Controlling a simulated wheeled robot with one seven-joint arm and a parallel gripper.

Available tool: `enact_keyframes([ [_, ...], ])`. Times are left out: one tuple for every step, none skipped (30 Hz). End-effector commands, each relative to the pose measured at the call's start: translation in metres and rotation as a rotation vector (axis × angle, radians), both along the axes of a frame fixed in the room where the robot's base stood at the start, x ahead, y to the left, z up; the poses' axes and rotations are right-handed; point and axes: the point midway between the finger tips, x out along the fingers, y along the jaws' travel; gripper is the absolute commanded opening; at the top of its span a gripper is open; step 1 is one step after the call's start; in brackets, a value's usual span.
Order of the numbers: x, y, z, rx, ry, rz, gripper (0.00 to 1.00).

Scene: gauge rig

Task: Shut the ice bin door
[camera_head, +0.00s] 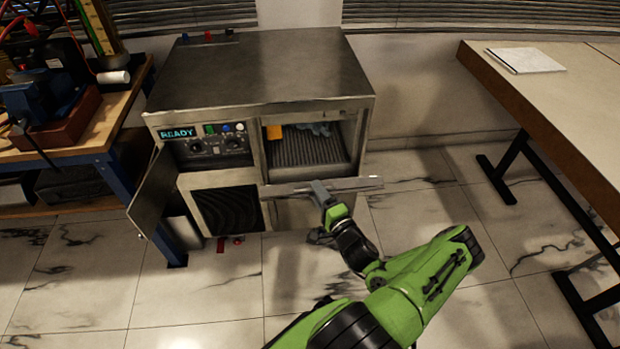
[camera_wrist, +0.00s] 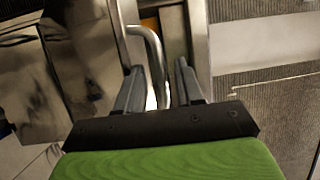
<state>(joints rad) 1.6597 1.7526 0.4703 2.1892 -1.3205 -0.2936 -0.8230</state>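The ice bin (camera_head: 305,150) is the open upper right compartment of a steel machine, with a ribbed floor. Its door (camera_head: 350,184) shows as a thin, nearly edge-on strip at the front of the opening, standing out from the machine. My gripper (camera_head: 320,187) is at this door's middle. In the wrist view, a curved metal handle (camera_wrist: 150,45) runs down between the fingers of my gripper (camera_wrist: 160,75). The fingers stand apart, with gaps beside the bar. Whether either finger touches it is not clear.
An orange item (camera_head: 274,132) and bluish pieces (camera_head: 318,129) are in the bin. A second door (camera_head: 150,195) hangs open on the left. A workbench (camera_head: 70,150) stands left, a table (camera_head: 560,100) right. The tiled floor between machine and table is clear.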

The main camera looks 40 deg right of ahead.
Motion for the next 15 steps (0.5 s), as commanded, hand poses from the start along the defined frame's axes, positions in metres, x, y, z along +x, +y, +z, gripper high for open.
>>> enact_keyframes([
  [-0.0004, 0.0004, 0.0002, 0.001, 0.0, -0.002, 0.37],
  [-0.0005, 0.0006, 0.0001, 0.0, 0.0, -0.003, 0.37],
  [-0.0005, 0.0007, 0.0001, 0.0, 0.0, -0.003, 0.37],
  [-0.0005, 0.0007, 0.0001, 0.0, 0.0, -0.003, 0.37],
  [-0.0005, 0.0007, 0.0001, 0.0, 0.0, -0.003, 0.37],
  [-0.0005, 0.0007, 0.0001, -0.001, 0.0, -0.003, 0.37],
  [-0.0005, 0.0007, 0.0, -0.001, 0.0, -0.003, 0.37],
  [-0.0004, 0.0008, 0.0, -0.001, 0.0, -0.002, 0.37],
  [-0.0004, 0.0008, 0.0, -0.001, 0.001, -0.002, 0.35],
  [-0.0004, 0.0008, 0.0, -0.001, 0.001, -0.002, 0.3],
  [-0.0004, 0.0008, 0.0, -0.001, 0.001, -0.002, 0.26],
  [-0.0004, 0.0008, 0.0, -0.001, 0.001, -0.002, 0.2],
  [-0.0004, 0.0008, 0.0, -0.001, 0.001, -0.002, 0.15],
  [-0.0004, 0.0008, 0.0, -0.001, 0.001, -0.002, 0.11],
  [-0.0003, 0.0008, 0.0, -0.001, 0.001, -0.002, 0.04],
])
